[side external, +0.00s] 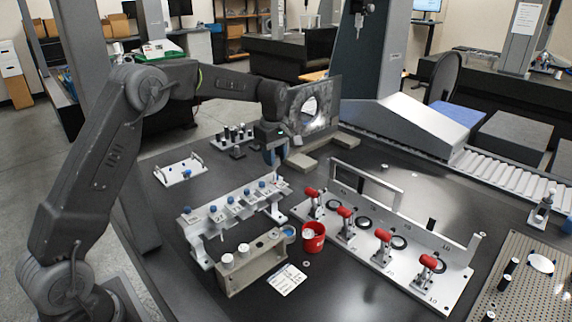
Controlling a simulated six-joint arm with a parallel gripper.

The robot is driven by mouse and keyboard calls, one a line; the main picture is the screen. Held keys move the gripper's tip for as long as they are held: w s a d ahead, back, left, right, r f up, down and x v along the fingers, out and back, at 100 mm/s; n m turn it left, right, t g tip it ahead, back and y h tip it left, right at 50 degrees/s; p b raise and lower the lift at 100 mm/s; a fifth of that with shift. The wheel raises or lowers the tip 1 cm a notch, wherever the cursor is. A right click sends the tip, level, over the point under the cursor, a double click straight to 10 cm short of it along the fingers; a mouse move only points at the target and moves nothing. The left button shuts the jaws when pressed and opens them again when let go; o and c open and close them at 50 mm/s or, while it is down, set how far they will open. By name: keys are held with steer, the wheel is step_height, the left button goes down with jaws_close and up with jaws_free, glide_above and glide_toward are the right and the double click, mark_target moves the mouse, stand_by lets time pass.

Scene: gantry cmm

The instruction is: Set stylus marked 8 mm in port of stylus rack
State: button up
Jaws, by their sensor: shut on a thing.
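My gripper (276,157) hangs above the table, behind and above the far right end of the stylus rack. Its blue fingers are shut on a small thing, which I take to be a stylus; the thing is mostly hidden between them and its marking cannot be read. The stylus rack (205,228) is a raised pale metal bar on legs, left of the table's middle. Several blue-topped pieces stand along it. Their size marks, and which port is free, are too small to tell. My gripper is apart from the rack.
A beige block (243,278) with white knobs and a red cup (313,238) stand before the rack. A white plate with red-handled clamps (383,248) lies to the right. Black cylinders (234,133) and an upright plate with a hole (328,92) stand near my gripper.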

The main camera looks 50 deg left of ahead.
mark_target(190, 214)
steer(key=s+a, duration=0.3)
steer(key=s, duration=0.8)
steer(key=s+a, duration=0.2)
steer(key=s, duration=1)
step_height(190, 214, down, 15)
steer(key=shift+w+a, duration=0.15)
steer(key=shift+w, duration=0.2)
steer(key=shift+f, duration=0.25)
stand_by(0.6)
steer(key=o, duration=0.9)
steer(key=shift+r, duration=0.1)
